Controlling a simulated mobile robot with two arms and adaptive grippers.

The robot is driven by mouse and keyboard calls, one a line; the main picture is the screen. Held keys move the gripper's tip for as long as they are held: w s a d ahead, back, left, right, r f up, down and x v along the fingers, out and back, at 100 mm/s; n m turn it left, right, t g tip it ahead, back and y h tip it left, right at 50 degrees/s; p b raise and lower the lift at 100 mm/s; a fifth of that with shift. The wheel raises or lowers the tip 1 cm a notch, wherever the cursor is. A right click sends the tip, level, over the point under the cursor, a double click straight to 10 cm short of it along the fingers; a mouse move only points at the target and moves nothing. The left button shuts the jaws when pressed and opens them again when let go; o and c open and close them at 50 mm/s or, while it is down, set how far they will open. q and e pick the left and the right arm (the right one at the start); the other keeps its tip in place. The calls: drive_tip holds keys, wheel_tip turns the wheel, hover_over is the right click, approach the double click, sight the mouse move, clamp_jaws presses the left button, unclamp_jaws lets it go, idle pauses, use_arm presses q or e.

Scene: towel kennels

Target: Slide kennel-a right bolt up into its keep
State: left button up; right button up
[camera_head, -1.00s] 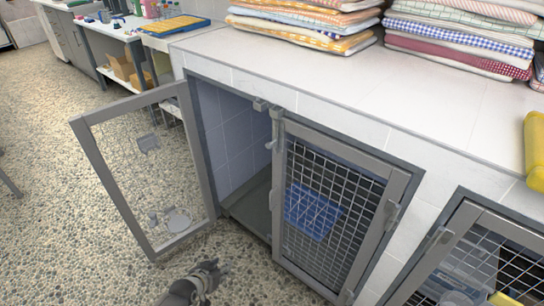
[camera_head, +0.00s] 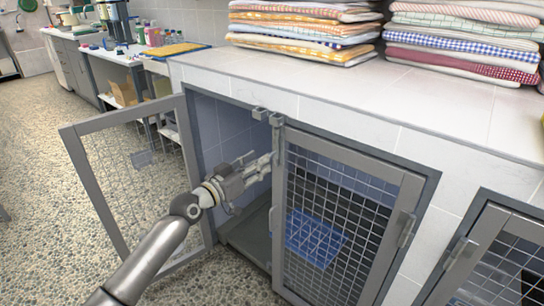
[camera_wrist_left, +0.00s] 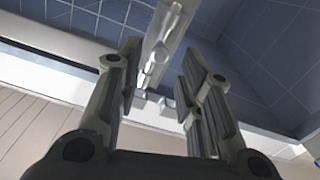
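The right door (camera_head: 283,220) of the kennel is closed, with wire mesh in a grey frame. Its bolt (camera_head: 275,145) is a small grey part at the top of the door's left edge, partly hidden by my gripper. Small grey keep blocks (camera_head: 261,113) sit on the frame just above. My left gripper (camera_head: 264,163) is at the bolt's height, just left of the door edge. In the left wrist view its fingers (camera_wrist_left: 162,75) are apart, with a light grey metal piece (camera_wrist_left: 166,35) showing between them. Contact cannot be told. My right gripper is not in view.
The left door (camera_head: 88,190) stands swung open to the left, beside my left arm. A blue towel (camera_head: 312,240) lies behind the closed mesh. Folded towel stacks (camera_head: 300,30) sit on the white counter (camera_head: 300,78). Another mesh door (camera_head: 450,262) is at lower right.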

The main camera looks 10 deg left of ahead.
sight(272, 154)
use_arm(q)
drive_tip(key=x, duration=0.5)
drive_tip(key=shift+w+d+f+b, duration=0.1)
drive_tip(key=shift+w+b, duration=0.15)
drive_tip(key=shift+b, duration=0.15)
drive_tip(key=shift+w+d, duration=0.35)
drive_tip(key=shift+w, duration=0.3)
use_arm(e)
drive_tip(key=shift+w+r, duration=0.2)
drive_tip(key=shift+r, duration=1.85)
use_arm(q)
clamp_jaws()
